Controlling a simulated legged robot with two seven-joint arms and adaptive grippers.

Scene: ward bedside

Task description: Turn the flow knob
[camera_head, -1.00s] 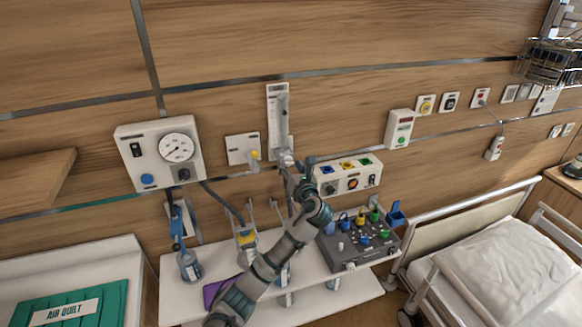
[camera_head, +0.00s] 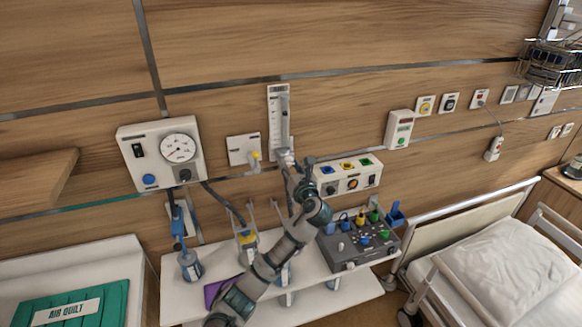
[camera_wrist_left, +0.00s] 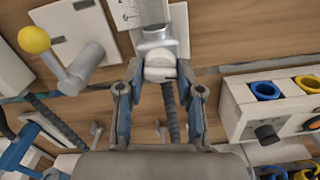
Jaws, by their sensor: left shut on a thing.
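The flow meter (camera_head: 279,122) is a tall pale panel with a clear upright tube, fixed to the wooden wall in the middle of the head view. My left gripper (camera_head: 287,158) reaches up to the bottom of the flow meter. In the left wrist view the left gripper (camera_wrist_left: 160,90) has its two blue-padded fingers on either side of the knob, shut on it. In the head view the gripper mostly hides the knob. My right gripper is out of view.
A yellow-tipped lever valve (camera_wrist_left: 50,55) is close on the left. A white box with coloured sockets (camera_head: 347,176) is close on the right. A gauge panel (camera_head: 160,155) hangs further left. A shelf (camera_head: 205,262) with bottles and a grey device (camera_head: 358,244) lies below.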

